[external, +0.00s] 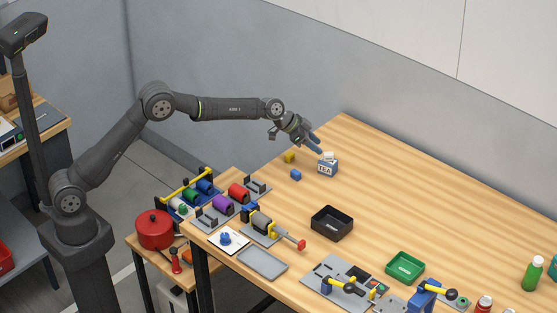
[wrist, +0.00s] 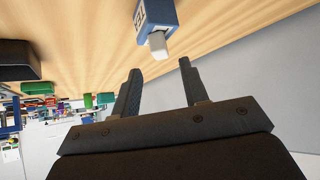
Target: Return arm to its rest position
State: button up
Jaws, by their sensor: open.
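My arm stretches from its base at the left out over the table. My gripper (external: 314,144) is above the table's back left part, just above and left of a white and blue tea carton (external: 327,165). In the wrist view the two fingers of my gripper (wrist: 158,85) stand apart with nothing between them. The carton (wrist: 158,14) with its pale top lies beyond the fingertips in that view, apart from them.
A black bin (external: 332,223), a green tray (external: 405,267) and fixtures with coloured cylinders (external: 222,203) fill the front. A red pot (external: 155,230) stands lower left. The table's back right is clear.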

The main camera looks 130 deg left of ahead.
aim_at(326, 153)
jog(key=x, duration=0.5)
jog(key=shift+w+a+f, duration=0.15)
jog(key=shift+f, duration=0.2)
notch_tip(326, 153, up, 4)
jog(key=shift+r, duration=0.15)
jog(key=w+d+r, duration=0.6)
jog(key=d+r, duration=0.1)
jog(key=d, duration=0.4)
jog(key=d+f+m+t+h, duration=0.1)
jog(key=d+f+m+h, duration=0.1)
jog(key=d, duration=0.9)
jog(key=w+d+f+m+t+h, duration=0.1)
jog(key=d+f+m+h, duration=0.2)
jog(key=d+m, duration=0.4)
jog(key=d+h, duration=0.1)
jog(key=d, duration=0.4)
jog(key=shift+w+t+h, duration=0.2)
jog(key=shift+t+h, duration=0.1)
jog(key=shift+f, duration=0.15)
jog(key=a+r+n+y, duration=0.1)
jog(key=a+n+y, duration=0.1)
jog(key=a, duration=0.7)
jog(key=a+r+n+g+y, duration=0.1)
jog(key=a+r+n+y, duration=0.1)
jog(key=a, duration=0.7)
jog(key=shift+s+n+y, duration=0.35)
jog(key=shift+n+y, duration=0.25)
jog(key=shift+n, duration=0.7)
jog(key=shift+d, duration=0.2)
